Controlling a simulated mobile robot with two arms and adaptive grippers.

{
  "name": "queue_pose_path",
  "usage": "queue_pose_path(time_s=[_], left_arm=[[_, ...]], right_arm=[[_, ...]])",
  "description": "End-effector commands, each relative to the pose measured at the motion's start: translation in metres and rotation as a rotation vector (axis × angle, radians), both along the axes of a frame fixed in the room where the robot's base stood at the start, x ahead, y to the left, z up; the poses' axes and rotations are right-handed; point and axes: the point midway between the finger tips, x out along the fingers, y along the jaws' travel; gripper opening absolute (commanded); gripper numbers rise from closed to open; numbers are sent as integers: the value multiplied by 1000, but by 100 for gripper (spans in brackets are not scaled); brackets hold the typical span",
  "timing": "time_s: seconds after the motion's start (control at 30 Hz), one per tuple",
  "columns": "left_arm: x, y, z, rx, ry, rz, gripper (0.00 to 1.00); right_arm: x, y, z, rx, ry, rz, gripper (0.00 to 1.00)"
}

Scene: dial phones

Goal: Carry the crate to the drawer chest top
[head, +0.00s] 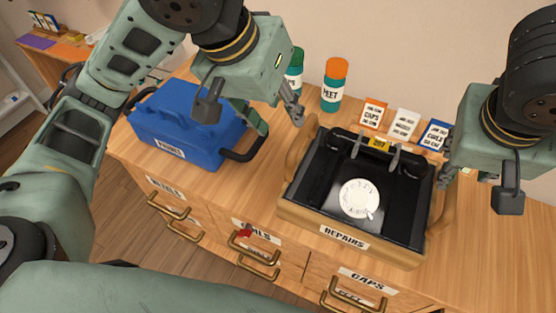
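The wooden crate (300,213), labelled REPAIRS, is at the drawer chest top (480,245), near its front edge. It looks level; I cannot tell whether it rests on the wood or is slightly above it. A black phone with a white dial (361,199) is inside it. My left gripper (278,118) is open and empty, above and left of the crate's left handle (298,150), apart from it. My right gripper (460,180) is beside the crate's right side, near the right handle (440,222). Its fingers are mostly hidden, so its opening is unclear.
A blue box (185,125) with a black handle stands left of the crate. Two green bottles, one with an orange cap (334,85), and several small cards (404,123) stand along the wall. Labelled drawers with brass handles (254,253) are below. The top is clear at right.

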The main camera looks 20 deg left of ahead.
Motion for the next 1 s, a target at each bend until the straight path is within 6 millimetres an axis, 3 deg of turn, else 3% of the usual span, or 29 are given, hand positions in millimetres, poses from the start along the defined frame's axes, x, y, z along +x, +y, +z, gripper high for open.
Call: queue_pose_path(time_s=[0.27,1.0], left_arm=[[0,0,0,0,0,0,34],[0,0,0,0,0,0,34]], right_arm=[[-8,5,21,0,-1,0,33],[-9,6,22,1,0,0,33]])
